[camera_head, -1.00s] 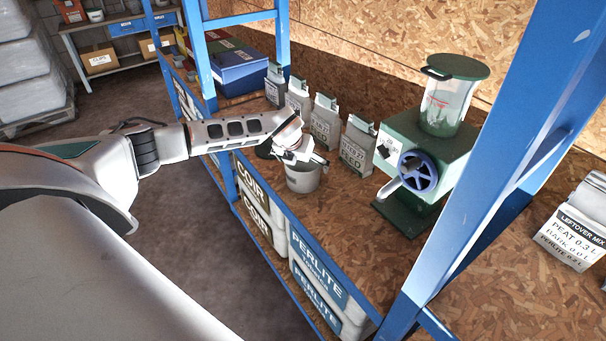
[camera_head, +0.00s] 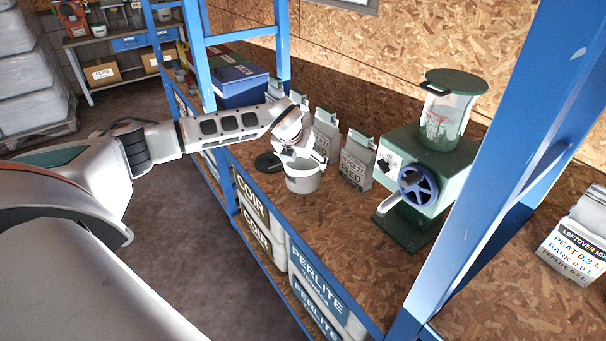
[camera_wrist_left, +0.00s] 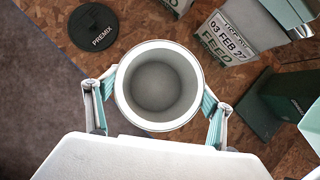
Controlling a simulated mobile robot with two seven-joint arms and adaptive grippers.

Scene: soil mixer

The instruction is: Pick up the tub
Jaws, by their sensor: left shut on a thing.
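The tub (camera_head: 304,184) is a pale grey, round, open-topped container. In the left wrist view the tub (camera_wrist_left: 122,97) is upright and looks empty. My left gripper (camera_head: 303,161) comes in from the left above it. In the left wrist view the gripper's two fingers (camera_wrist_left: 157,92) press on opposite sides of the tub, so it is shut on the tub. The tub appears to be slightly above the wooden shelf, though its underside is hard to see. My right gripper is not in view.
A dark PREMIX disc (camera_head: 268,162) lies left of the tub. Feed bags (camera_head: 357,160) stand behind. The green mixer (camera_head: 430,165) with a blue wheel is to the right. A blue post (camera_head: 490,170) rises at the front right. COIR and PERLITE bags (camera_head: 318,283) sit below.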

